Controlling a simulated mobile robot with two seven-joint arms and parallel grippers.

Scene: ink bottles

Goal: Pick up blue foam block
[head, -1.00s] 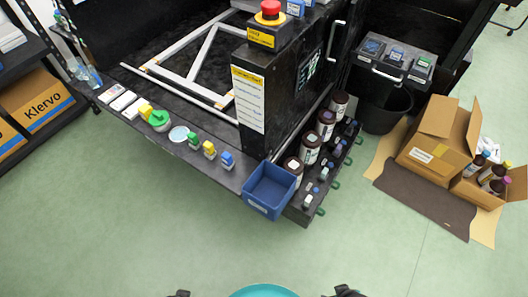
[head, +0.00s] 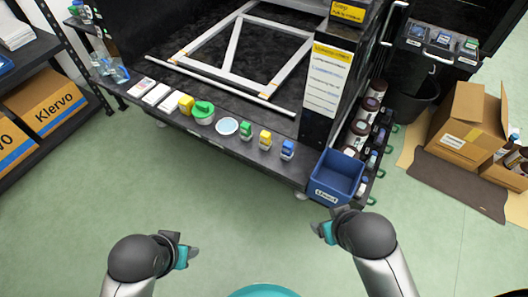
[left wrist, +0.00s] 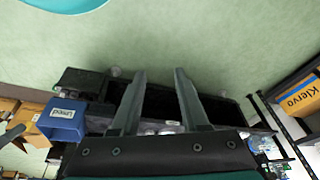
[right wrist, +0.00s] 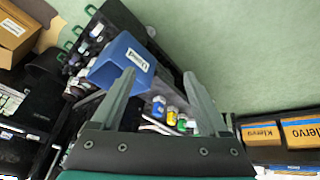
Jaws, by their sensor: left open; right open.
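A small blue item (head: 287,150) stands at the right end of a row on the black machine's front ledge. It looks like a blue-topped piece with a pale label; I cannot tell whether it is foam. It also shows between the fingers in the right wrist view (right wrist: 158,106). My right gripper (head: 325,226) is open and empty, in front of the ledge, below and right of the blue item. My left gripper (head: 186,250) is open and empty, lower left, well apart from the ledge. Its fingers (left wrist: 160,76) frame the ledge in the left wrist view.
A yellow piece (head: 265,140) and a green piece (head: 246,130) stand left of the blue item. A dish (head: 227,127) and green round thing (head: 203,113) lie farther left. A blue bin (head: 337,178) hangs to the right. The floor before the ledge is clear.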

